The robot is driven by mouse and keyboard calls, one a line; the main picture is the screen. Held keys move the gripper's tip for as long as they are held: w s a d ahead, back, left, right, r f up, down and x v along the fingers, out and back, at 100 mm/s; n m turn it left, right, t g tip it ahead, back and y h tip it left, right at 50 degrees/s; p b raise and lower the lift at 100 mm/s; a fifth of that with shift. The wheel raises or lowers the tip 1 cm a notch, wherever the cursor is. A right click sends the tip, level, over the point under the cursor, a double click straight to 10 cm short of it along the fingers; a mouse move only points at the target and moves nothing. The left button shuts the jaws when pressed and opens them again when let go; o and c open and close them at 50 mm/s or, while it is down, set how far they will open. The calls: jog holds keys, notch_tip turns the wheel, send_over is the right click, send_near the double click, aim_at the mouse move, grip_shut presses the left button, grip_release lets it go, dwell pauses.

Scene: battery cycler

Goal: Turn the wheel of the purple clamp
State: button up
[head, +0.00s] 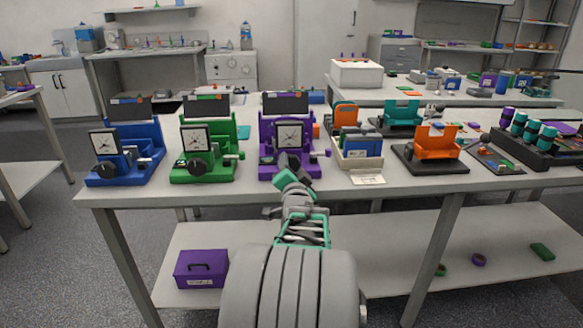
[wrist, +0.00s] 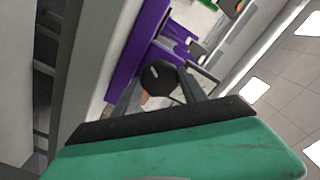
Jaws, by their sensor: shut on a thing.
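The purple clamp (head: 268,148) stands at the front of the long table, between the green clamp and a beige bin. It has a square dial face, a dark top panel and a small purple side knob. My gripper (head: 284,160) reaches its lower front and hides the wheel there. In the wrist view, the clamp's purple body (wrist: 138,50) is tilted across the upper middle. Its dark wheel (wrist: 160,77) sits between the two grey fingers of my gripper (wrist: 160,86), which is shut on it.
The green clamp (head: 213,165) and blue clamp (head: 140,165) stand to the left. A beige bin (head: 360,160) and an orange holder on a black base (head: 435,148) are to the right. A purple box (head: 201,268) lies on the lower shelf.

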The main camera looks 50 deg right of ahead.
jog(key=shift+f+b, duration=0.1)
jog(key=shift+b, duration=0.4)
jog(key=shift+f+n+b, duration=0.1)
jog(key=shift+n+b, duration=0.6)
jog(key=shift+b, duration=0.05)
jog(key=n+b, duration=0.2)
jog(key=b, duration=0.2)
jog(key=shift+f+n, duration=0.1)
jog(key=shift+n, duration=0.3)
jog(key=n+b, duration=0.2)
jog(key=shift+r+b, duration=0.2)
jog(key=shift+b, duration=0.1)
jog(key=shift+r+n, duration=0.1)
jog(key=shift+n, duration=0.2)
jog(key=o, duration=1.4)
jog(key=shift+c, duration=0.2)
